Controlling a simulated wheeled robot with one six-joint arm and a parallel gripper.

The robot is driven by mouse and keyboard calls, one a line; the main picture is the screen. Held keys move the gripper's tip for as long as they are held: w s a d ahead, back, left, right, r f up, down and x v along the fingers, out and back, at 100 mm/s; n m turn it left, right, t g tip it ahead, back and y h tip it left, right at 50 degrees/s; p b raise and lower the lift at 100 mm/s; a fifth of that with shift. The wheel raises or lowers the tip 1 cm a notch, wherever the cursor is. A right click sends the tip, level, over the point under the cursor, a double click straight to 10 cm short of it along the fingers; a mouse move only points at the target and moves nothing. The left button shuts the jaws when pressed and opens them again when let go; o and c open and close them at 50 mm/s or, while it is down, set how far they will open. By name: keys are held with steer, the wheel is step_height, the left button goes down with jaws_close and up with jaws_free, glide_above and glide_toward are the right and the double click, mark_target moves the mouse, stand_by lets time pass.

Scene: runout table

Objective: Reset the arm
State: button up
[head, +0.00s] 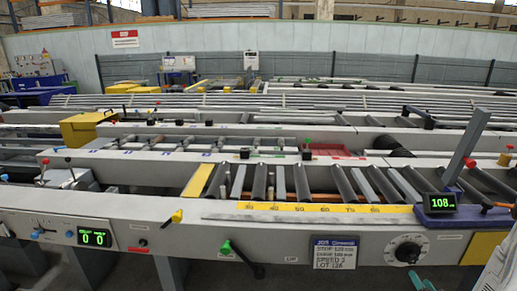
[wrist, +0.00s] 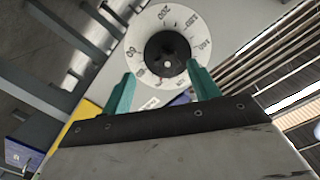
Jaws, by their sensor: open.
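My gripper (wrist: 160,70) is open, with two teal fingers spread apart and nothing between them. Beyond the fingertips, in the wrist view, is a white numbered dial with a black knob (wrist: 168,53). I cannot tell from this view how close the fingertips are to the knob. In the head view the same dial (head: 407,250) sits on the front rail at the lower right. A teal finger of my gripper (head: 421,281) shows just below and right of it, at the bottom edge. Part of my arm shows in the lower right corner.
The grey runout table rail (head: 300,237) runs across the front. A blue-based display reading 108 (head: 440,204) with a tilted grey post stands above right of the dial. A green-knobbed lever (head: 240,257), a label plate (head: 335,253) and a green counter (head: 94,238) are on the front rail.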

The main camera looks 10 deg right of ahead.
steer(key=s+f+g+y, duration=0.1)
steer(key=s+f+g, duration=0.3)
steer(key=f+g, duration=0.3)
steer(key=s+a+r+n+g+y, duration=0.15)
steer(key=a+r+g, duration=0.3)
steer(key=r, duration=0.45)
steer(key=s+a+r+n+g, duration=0.1)
steer(key=s+a+r+g, duration=0.15)
steer(key=a+r, duration=0.5)
steer(key=s+a+r+n+g+y, duration=0.1)
steer(key=a+r+n+g, duration=0.2)
steer(key=r, duration=0.8)
steer(key=s+a+r+n, duration=0.2)
steer(key=s+a+r, duration=0.3)
steer(key=a+r, duration=0.5)
steer(key=s+a+r+n+t, duration=0.1)
steer(key=s+a+r, duration=0.3)
steer(key=a+r, duration=0.6)
steer(key=shift+s+a+r+n+t, duration=0.2)
steer(key=shift+s+a+n+t, duration=0.2)
steer(key=shift+a, duration=0.55)
